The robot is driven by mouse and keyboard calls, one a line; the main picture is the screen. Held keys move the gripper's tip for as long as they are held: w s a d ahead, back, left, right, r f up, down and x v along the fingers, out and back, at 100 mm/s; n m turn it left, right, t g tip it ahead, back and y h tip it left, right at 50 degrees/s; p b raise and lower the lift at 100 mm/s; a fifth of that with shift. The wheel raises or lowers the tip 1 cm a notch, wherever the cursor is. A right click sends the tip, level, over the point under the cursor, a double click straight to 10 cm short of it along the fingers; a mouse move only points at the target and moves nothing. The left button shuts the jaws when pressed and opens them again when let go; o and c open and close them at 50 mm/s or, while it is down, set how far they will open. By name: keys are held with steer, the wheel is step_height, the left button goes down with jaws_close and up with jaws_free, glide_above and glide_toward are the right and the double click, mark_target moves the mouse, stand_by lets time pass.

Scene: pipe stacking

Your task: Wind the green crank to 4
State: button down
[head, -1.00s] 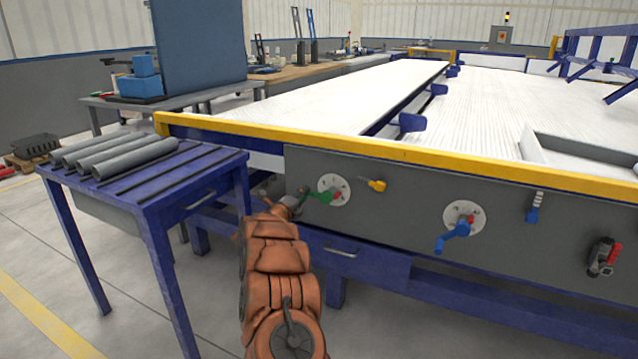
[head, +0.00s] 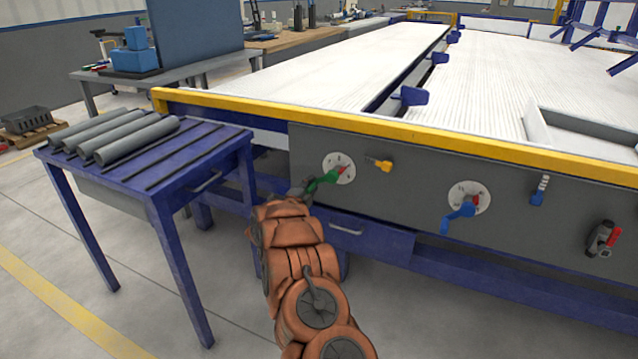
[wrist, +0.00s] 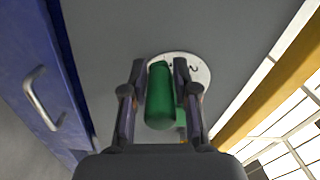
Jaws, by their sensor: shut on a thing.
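The green crank (head: 320,182) is on a round white numbered dial (head: 345,169) on the grey front panel. Its arm points left and a little down from the dial in the head view. A red mark shows at the dial's hub. My gripper (head: 301,191) is at the crank's outer end. In the wrist view my gripper (wrist: 160,95) has a finger on each side of the green handle (wrist: 160,97) and is shut on it. The handle and fingers cover much of the dial, and its numbers are too small to read surely.
A yellow lever (head: 380,165) sits just right of the dial. A blue table (head: 190,160) with grey pipes stands left. A drawer handle (head: 345,230) is below.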

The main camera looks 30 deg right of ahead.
steer(key=shift+s+d+f, duration=0.1)
steer(key=shift+s+f, duration=0.05)
steer(key=shift+f, duration=0.05)
steer(key=c, duration=1.2)
jaws_free()
steer(key=shift+o, duration=1.2)
steer(key=shift+r, duration=0.1)
steer(key=v, duration=1.2)
steer(key=shift+r, duration=0.1)
